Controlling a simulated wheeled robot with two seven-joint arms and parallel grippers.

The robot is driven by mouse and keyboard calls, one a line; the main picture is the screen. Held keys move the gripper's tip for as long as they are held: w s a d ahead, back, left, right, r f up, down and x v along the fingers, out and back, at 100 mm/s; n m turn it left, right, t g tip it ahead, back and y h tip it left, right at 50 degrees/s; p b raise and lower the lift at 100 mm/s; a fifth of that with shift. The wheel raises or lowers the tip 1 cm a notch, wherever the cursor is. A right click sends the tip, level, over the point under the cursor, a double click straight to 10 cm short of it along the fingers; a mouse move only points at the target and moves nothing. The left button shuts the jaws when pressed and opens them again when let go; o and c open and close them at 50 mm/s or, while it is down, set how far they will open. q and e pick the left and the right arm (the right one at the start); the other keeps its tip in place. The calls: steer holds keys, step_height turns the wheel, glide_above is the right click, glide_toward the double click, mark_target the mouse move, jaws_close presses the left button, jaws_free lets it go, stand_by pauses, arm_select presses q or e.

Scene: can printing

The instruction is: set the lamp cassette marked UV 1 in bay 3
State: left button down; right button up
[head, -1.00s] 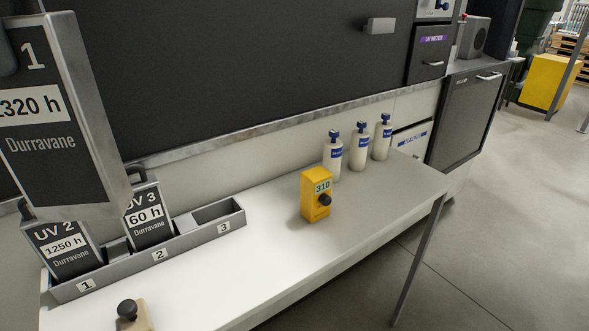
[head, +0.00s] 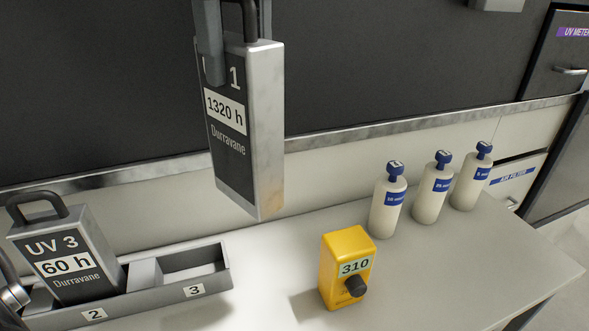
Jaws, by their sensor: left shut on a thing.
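The lamp cassette ending in 1, with the 1320 h label (head: 230,160), hangs upright in the head view, held by its top handle in my left gripper (head: 240,35). It is in the air, apart from the rack. The grey rack (head: 140,304) stands on the bench at the lower left. Its bay 3 (head: 195,264) is empty. The UV 3 cassette (head: 68,262), labelled 60 h, stands in bay 2.
A yellow device (head: 345,250) reading 310 stands on the bench right of the rack. Several white bottles with blue caps (head: 388,208) stand behind it. A dark panel fills the back. The bench between rack and device is clear.

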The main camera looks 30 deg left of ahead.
mark_target(284, 207)
arm_select(q)
steer(key=d+f+m+b, duration=0.1)
steer(key=f, duration=0.2)
steer(key=d+f+m+b, duration=0.1)
steer(key=f+m, duration=0.1)
steer(key=w+d+f+m+b, duration=0.1)
steer(key=f, duration=0.2)
steer(key=shift+d+f+m, duration=0.35)
steer(key=shift+d+m, duration=0.05)
steer(key=shift+m, duration=0.3)
steer(key=f+b, duration=0.1)
steer(key=f, duration=0.4)
steer(key=shift+d+f, duration=0.15)
steer(key=shift+d, duration=0.05)
steer(key=shift+f, duration=2.4)
steer(key=shift+f+b, duration=0.25)
steer(key=shift+b, duration=0.25)
steer(key=c, duration=0.9)
jaws_free()
steer(key=shift+r, duration=0.1)
